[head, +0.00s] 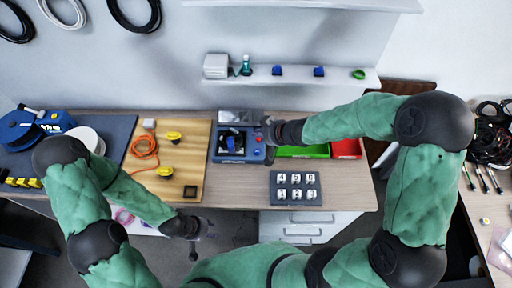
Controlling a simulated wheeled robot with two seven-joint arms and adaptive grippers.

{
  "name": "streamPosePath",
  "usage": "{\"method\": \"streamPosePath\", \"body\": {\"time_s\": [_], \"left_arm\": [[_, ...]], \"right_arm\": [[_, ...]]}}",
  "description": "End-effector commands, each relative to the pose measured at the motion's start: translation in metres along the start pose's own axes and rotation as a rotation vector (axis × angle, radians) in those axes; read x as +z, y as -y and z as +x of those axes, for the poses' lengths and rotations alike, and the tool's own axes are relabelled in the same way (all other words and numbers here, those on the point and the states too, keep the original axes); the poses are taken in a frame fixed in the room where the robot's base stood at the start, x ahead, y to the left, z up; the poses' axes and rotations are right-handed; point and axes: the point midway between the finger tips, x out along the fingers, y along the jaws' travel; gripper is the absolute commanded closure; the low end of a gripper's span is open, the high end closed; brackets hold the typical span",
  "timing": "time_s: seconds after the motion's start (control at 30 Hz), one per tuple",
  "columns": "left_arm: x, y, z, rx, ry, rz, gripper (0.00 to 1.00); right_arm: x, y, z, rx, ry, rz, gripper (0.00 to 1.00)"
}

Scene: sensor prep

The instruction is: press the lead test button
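A blue test device (220,153) with a dark top stands near the middle of the desk. It has dark and blue parts on it and a small red spot near its right edge. I cannot make out which part is the lead test button. My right gripper (269,131) is at the right edge of the device, and it hides part of that side. I cannot tell whether it touches, or whether its fingers are open. My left gripper (194,236) hangs low in front of the desk's front edge, away from the device. Its fingers are too small and dark to read.
A wooden board (190,155) with an orange cable (143,146) and yellow parts lies left of the device. A green tray (305,151) and red tray (346,148) sit right. A grey numbered block (296,203) is in front of them. A shelf (340,78) hangs behind.

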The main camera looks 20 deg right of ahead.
Motion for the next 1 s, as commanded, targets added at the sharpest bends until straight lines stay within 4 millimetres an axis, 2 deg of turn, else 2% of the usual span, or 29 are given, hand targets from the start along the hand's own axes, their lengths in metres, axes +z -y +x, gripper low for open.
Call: {"method": "streamPosePath", "body": {"time_s": [0.27, 0.47, 1.0], "left_arm": [[0.0, 0.001, 0.002, 0.0, 0.0, 0.0, 0.6], [-0.001, 0.004, 0.012, 0.0, -0.001, 0.0, 0.6], [-0.003, 0.024, 0.068, 0.0, -0.001, 0.0, 0.6]], "right_arm": [[0.001, -0.001, 0.001, 0.0, 0.0, 0.0, 1.0], [0.008, -0.003, 0.008, 0.0, 0.0, 0.0, 1.0], [0.042, -0.017, 0.044, 0.0, -0.001, 0.0, 1.0]]}}
